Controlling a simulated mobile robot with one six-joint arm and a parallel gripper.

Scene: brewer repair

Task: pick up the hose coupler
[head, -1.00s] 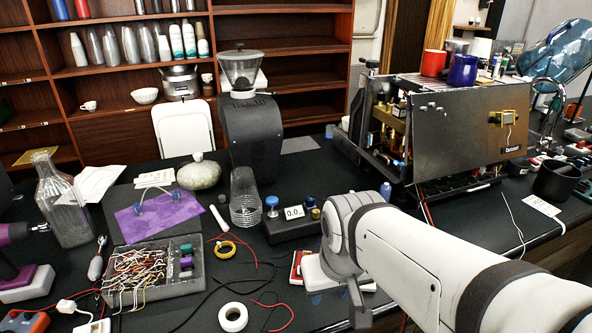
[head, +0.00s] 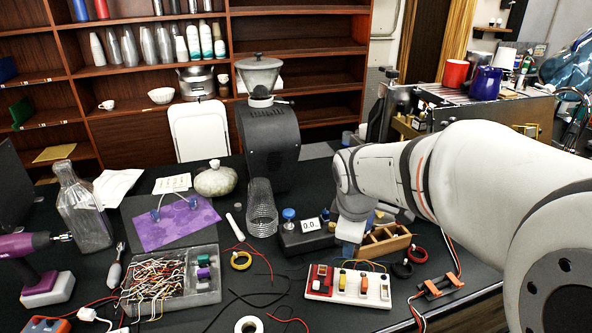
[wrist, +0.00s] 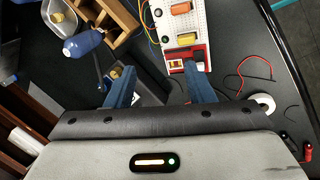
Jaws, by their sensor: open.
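A small brass piece (wrist: 115,73) sits at the end of a dark box in the wrist view, just left of my left finger; it may be the hose coupler, but I cannot tell for sure. It shows small beside the box in the head view (head: 331,227). My gripper (wrist: 160,68) is open, with two blue fingers spread apart and nothing between them. In the head view my gripper (head: 350,240) hangs between the dark box and the wooden tray, its fingertips partly hidden.
A wooden compartment tray (head: 385,243) and a white breadboard (head: 350,287) lie close by. A blue-topped piece (wrist: 83,43) rises near my left finger. The dark box (head: 303,242) has a display. A tape roll (wrist: 263,104) lies apart.

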